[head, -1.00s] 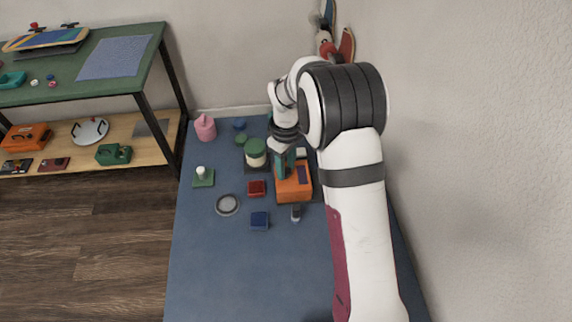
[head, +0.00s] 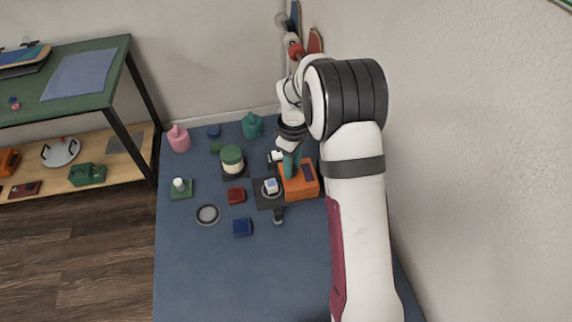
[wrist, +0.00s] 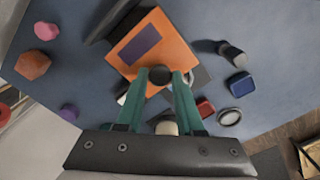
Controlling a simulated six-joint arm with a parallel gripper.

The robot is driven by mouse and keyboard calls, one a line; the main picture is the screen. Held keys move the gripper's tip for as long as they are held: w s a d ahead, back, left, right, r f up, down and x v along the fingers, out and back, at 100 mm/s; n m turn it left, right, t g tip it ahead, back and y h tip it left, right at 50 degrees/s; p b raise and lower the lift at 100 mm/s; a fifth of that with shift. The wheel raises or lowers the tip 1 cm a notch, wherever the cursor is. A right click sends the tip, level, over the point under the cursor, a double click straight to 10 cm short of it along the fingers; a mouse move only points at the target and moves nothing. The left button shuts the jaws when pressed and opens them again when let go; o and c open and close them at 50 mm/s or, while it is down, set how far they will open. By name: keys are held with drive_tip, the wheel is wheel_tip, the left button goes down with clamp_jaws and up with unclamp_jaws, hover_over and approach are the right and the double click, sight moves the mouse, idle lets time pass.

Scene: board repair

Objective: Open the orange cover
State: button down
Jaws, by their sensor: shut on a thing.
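The orange cover (head: 303,185) is a box-like piece with a dark purple panel on its face. It also shows in the wrist view (wrist: 172,45). My gripper (head: 290,172) is over the cover, its teal fingers closed around a dark round knob (wrist: 160,74) on it. The cover is to the right of a dark base plate (head: 268,202), which now shows a small white and blue part (head: 271,186) on it. I cannot tell how high the cover is above the table.
Near the base are a red block (head: 236,196), a blue block (head: 242,228), a grey ring (head: 208,214), a small dark cylinder (head: 278,216) and a green-lidded jar (head: 231,160). The front of the blue table (head: 240,285) is clear. The wall is close on the right.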

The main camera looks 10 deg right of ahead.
drive_tip(key=shift+r, duration=0.1)
drive_tip(key=c, duration=0.5)
unclamp_jaws()
wheel_tip(320, 180, up, 16)
drive_tip(key=shift+f, duration=0.15)
